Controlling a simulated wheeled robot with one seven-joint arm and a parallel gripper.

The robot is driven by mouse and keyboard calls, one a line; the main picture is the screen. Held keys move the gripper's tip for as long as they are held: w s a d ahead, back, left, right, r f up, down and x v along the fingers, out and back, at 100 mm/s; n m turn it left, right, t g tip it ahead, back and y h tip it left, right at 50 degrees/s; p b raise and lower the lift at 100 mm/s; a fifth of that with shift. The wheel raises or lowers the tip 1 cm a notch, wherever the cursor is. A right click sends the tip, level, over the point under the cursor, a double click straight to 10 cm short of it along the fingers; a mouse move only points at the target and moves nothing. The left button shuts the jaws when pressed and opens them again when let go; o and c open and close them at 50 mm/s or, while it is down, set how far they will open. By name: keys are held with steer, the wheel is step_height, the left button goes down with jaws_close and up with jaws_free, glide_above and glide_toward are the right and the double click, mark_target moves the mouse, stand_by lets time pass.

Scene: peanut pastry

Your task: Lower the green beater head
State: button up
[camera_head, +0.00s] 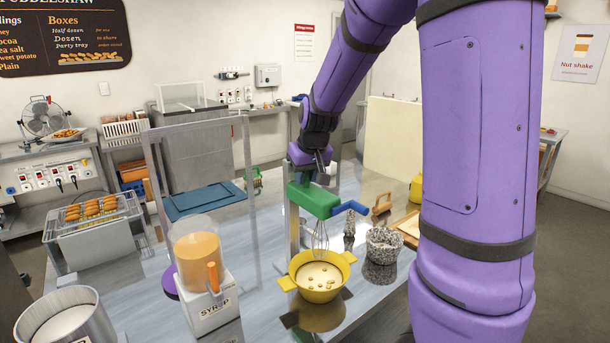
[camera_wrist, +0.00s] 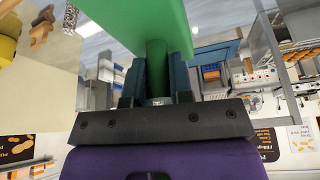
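The green beater head (camera_head: 314,200) is on a stand on the metal table, with a blue lever (camera_head: 350,207) at its right. A wire whisk (camera_head: 320,238) hangs from it over the yellow bowl (camera_head: 322,294); whether its tip is inside the bowl is hard to tell. The bowl holds pale batter with small brown bits. My gripper (camera_head: 318,173) is at the top of the head. In the wrist view, its two dark fingers (camera_wrist: 157,78) stand close on both sides of a green post on the beater head (camera_wrist: 135,22), appearing to touch it.
A syrup dispenser (camera_head: 204,300) stands left of the bowl, beside a clear framed panel (camera_head: 248,160). A speckled pot (camera_head: 382,246) stands at the bowl's right. A blue mat (camera_head: 203,200) lies behind on the table.

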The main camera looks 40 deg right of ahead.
mark_target(310, 191)
jaws_close()
step_height(310, 191, down, 10)
steer(key=shift+f, duration=0.2)
steer(key=shift+s, duration=0.1)
steer(key=o, duration=0.7)
jaws_free()
steer(key=shift+r, duration=0.1)
steer(key=v, duration=1)
steer(key=shift+s+a+r, duration=0.1)
steer(key=shift+a+r, duration=0.05)
steer(key=shift+r, duration=0.1)
